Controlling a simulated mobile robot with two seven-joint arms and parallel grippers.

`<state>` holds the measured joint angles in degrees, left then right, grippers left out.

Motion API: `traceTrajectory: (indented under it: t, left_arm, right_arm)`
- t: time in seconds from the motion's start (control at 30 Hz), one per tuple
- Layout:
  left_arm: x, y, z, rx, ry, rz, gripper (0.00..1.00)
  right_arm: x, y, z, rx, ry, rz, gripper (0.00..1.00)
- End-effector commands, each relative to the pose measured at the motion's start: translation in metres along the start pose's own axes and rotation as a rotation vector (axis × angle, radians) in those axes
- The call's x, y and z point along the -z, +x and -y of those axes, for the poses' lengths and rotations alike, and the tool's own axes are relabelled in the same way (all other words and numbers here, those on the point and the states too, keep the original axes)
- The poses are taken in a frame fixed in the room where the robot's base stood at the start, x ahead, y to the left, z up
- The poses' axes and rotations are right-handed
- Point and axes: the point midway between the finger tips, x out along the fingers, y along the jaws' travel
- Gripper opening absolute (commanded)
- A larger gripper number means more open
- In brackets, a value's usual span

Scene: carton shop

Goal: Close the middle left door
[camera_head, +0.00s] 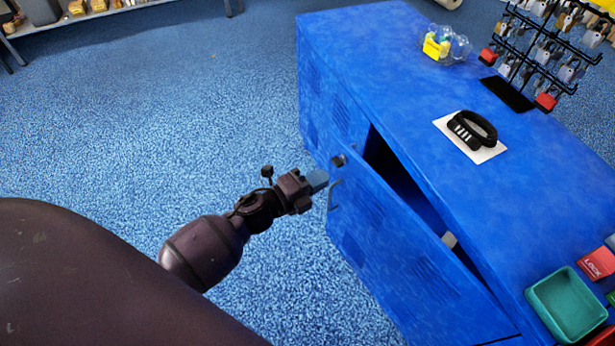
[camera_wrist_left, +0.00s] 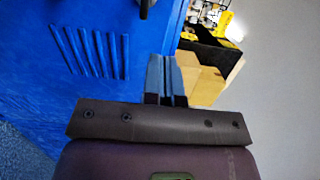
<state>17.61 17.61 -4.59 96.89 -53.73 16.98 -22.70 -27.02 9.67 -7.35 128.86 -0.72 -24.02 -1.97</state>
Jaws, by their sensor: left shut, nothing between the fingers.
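The blue locker cabinet (camera_head: 395,50) stands on the right in the head view. Its door (camera_head: 400,260) is ajar, with a dark gap along its top and free edge. The door carries a round knob (camera_head: 338,160), a handle (camera_head: 335,193) and vent slots. My left gripper (camera_head: 318,180) is shut and empty, with its fingertips just left of the handle; I cannot tell whether they touch the door. In the left wrist view the shut fingers (camera_wrist_left: 166,76) point past a blue slotted panel (camera_wrist_left: 95,50). My right gripper is not in view.
Blue carpet (camera_head: 150,130) left of the cabinet is clear. Cardboard boxes (camera_wrist_left: 203,80) show in the wrist view.

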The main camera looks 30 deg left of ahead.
Motion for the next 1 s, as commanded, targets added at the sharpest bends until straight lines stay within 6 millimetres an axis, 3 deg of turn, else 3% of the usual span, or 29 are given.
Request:
traceTrajectory:
  t: [0.3, 0.5, 1.0]
  left_arm:
    - [0.000, 0.052, -0.002, -0.002, 0.000, 0.000, 0.00]
    - [0.000, 0.074, -0.002, -0.002, 0.000, 0.001, 0.00]
    - [-0.001, 0.084, 0.000, -0.001, 0.000, 0.001, 0.00]
  right_arm:
    - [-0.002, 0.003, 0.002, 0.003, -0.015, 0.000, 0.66]
    - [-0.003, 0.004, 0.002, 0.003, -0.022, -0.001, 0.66]
    - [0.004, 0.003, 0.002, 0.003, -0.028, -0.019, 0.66]
